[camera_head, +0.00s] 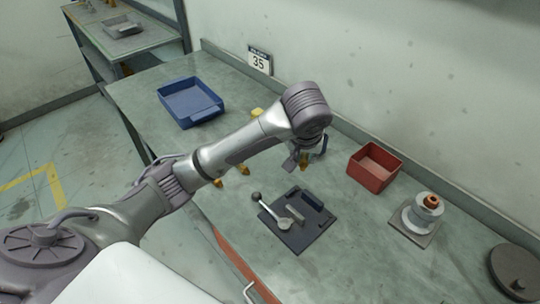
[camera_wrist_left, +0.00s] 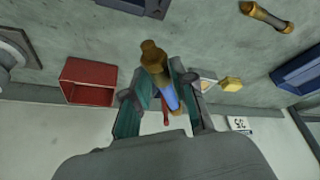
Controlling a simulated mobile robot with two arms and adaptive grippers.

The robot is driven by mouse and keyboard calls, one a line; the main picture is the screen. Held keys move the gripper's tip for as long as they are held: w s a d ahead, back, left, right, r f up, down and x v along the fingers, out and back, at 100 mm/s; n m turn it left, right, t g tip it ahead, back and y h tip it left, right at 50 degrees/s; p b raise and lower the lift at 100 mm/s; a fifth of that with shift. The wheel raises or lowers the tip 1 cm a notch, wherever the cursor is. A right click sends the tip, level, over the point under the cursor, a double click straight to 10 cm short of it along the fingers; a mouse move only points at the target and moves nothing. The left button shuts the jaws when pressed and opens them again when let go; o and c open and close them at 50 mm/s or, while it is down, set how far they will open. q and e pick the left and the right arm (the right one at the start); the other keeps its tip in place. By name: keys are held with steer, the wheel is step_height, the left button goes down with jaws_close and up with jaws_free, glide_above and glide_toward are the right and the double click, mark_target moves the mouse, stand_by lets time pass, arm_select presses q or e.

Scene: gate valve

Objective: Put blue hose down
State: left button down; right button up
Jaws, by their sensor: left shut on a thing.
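The blue hose (camera_wrist_left: 171,98) has brass end fittings. My left gripper (camera_wrist_left: 160,88) is shut on it, and the hose sits between the two fingers in the left wrist view. One brass fitting (camera_wrist_left: 153,57) points away from the gripper, above the bench. In the head view my left gripper (camera_head: 306,155) hangs over the middle of the bench, with a brass end (camera_head: 305,168) showing below it. The arm hides most of the hose there. I cannot tell its exact height above the bench. My right gripper is not in view.
Bare bench shows between the gripper and red bin.

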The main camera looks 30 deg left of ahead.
arm_select(q)
steer(key=w+d+f+n, duration=0.1)
steer(key=w+f+n, duration=0.1)
steer(key=w, duration=0.1)
steer(key=p, duration=0.2)
glide_above(274, 169)
steer(key=shift+y, duration=0.4)
steer(key=f, duration=0.5)
steer(key=s+f, duration=0.1)
steer(key=f, duration=0.1)
steer(key=shift+d+f, duration=0.15)
steer(key=shift+d, duration=0.1)
step_height(274, 169, down, 4)
steer(key=shift+r+p, duration=0.1)
steer(key=shift+p, duration=0.45)
steer(key=shift+f, duration=0.2)
steer(key=shift+f, duration=0.15)
steer(key=c, duration=1)
jaws_free()
steer(key=shift+o, duration=0.2)
